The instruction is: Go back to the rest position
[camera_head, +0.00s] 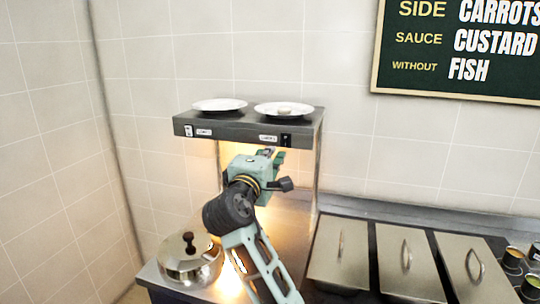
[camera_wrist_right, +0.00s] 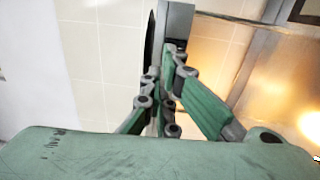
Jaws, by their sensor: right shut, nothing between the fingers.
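My right gripper (camera_head: 270,153) is raised just under the front edge of the heated shelf (camera_head: 247,127), toward its right side. Its fingers are shut and hold nothing. In the right wrist view the green fingers (camera_wrist_right: 168,60) point at the grey end of the shelf (camera_wrist_right: 176,22); I cannot tell whether they touch it. My left gripper is not in view.
Two white plates (camera_head: 220,105) (camera_head: 284,110) lie on the shelf, the right one with a small pale item. A lidded steel pot (camera_head: 190,262) stands at left. Metal lids with handles (camera_head: 405,262) and several small tubs (camera_head: 513,257) are at right. A menu board (camera_head: 460,50) hangs above.

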